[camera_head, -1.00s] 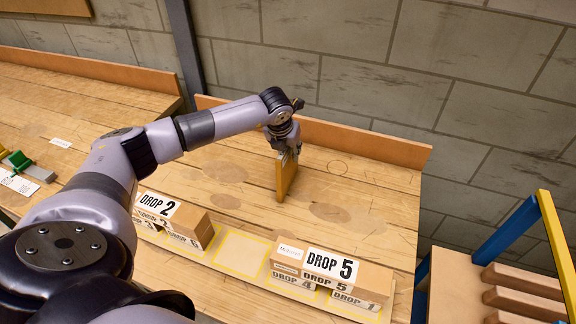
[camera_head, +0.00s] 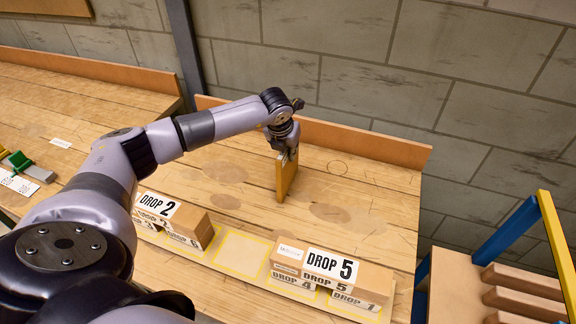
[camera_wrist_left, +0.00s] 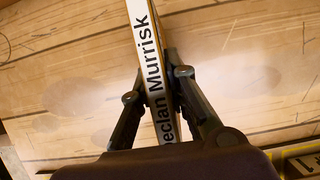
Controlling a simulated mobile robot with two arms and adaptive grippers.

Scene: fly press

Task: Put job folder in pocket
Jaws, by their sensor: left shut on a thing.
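My left gripper (camera_head: 287,150) is shut on the job folder (camera_head: 286,178), a thin tan-orange slab held on edge over the wooden bench. In the left wrist view, the folder's white edge (camera_wrist_left: 147,50) reads "eclan Murrisk" and runs between my left fingers (camera_wrist_left: 152,98). I cannot tell whether the folder's lower end touches the bench top. No pocket is clearly identifiable. My right gripper is not in view.
Cardboard boxes labelled DROP 2 (camera_head: 168,216) and DROP 5 (camera_head: 330,270) stand along the bench's near edge, with a yellow-outlined empty spot (camera_head: 241,252) between them. A wooden slotted rack (camera_head: 520,290) is at lower right. The bench's right part (camera_head: 370,200) is clear.

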